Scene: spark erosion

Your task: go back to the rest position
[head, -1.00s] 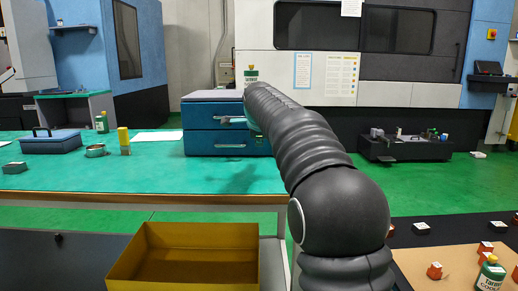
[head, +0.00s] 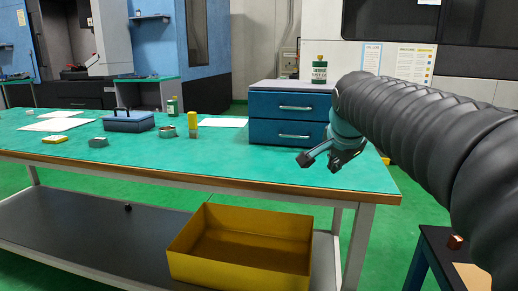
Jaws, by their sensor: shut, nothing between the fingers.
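My gripper (head: 320,163) is shut and empty. It hangs above the right part of the green-topped workbench (head: 240,170), in front of the lower right corner of the blue drawer unit (head: 286,115). My dark ribbed arm comes in from the right and hides what lies behind it. Both drawers look closed. I cannot tell whether the gripper touches the bench or the drawer unit.
A green bottle (head: 319,70) stands on the drawer unit. A blue case (head: 128,121), a yellow-topped item (head: 193,124) and small parts are on the bench. A yellow bin (head: 240,265) sits low at the front. A dark table (head: 436,262) is at lower right.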

